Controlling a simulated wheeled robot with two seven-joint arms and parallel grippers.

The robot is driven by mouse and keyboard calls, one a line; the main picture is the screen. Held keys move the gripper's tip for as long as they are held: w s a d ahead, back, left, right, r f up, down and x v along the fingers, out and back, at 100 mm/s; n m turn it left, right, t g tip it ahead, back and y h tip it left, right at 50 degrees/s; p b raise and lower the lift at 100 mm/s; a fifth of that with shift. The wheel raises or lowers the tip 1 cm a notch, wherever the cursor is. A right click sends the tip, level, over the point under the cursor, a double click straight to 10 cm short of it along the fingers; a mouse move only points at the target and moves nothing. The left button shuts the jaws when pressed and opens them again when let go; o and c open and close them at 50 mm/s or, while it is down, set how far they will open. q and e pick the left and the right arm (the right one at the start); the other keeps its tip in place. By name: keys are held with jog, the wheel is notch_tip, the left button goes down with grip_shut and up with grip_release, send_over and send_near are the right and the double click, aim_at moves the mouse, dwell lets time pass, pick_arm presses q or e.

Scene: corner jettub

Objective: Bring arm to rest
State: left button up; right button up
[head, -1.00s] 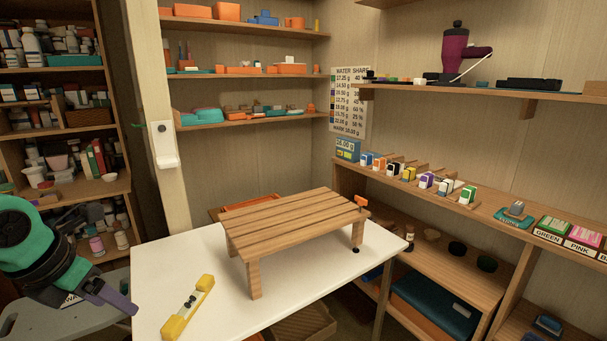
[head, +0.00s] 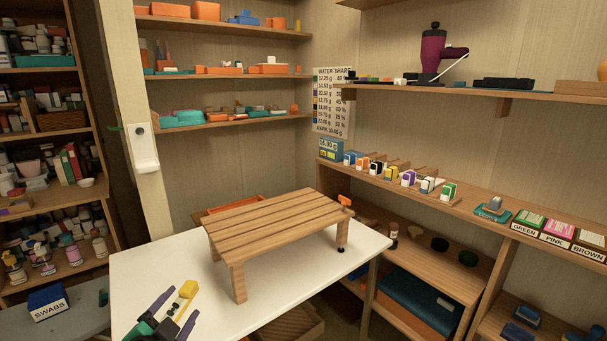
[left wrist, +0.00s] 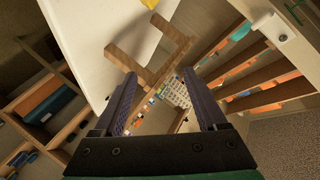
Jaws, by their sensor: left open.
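My left gripper (head: 176,314) is at the bottom left of the head view, over the front left of the white table. Its two purple fingers are spread, with nothing seen between them. In the left wrist view the open fingers of the left gripper (left wrist: 163,98) point toward the wooden slatted stand. I cannot tell whether the gripper touches the level. My right gripper is in neither view.
The wooden slatted stand (head: 272,223) stands on the white table (head: 140,275). A blue swabs box (head: 48,303) sits on a grey surface at left. Shelves line the left, back and right walls. The right shelf holds several small coloured boxes (head: 408,177).

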pick_arm(q)
jog(key=s+d+f+n+g+h, duration=0.1)
jog(key=s+d+f+n+g, duration=0.2)
jog(key=s+f+n+g, duration=1.15)
jog(key=s+f+m+t+p, duration=0.1)
jog(key=s+f+m+p, duration=0.25)
jog(key=f, duration=0.85)
jog(key=s+f+m+t+p, duration=0.15)
jog(key=s+f+m, duration=0.25)
jog(key=f, duration=0.7)
jog(key=s+a+f+g+p, duration=0.1)
jog(key=s+a+f+p, duration=0.1)
jog(key=s+f, duration=0.3)
jog(key=s+a+f+p, duration=0.1)
jog(key=s+f, duration=0.4)
jog(key=s, duration=0.6)
jog(key=shift+a+g+p, duration=0.35)
jog(key=shift+a+g, duration=0.05)
jog(key=shift+s, duration=0.1)
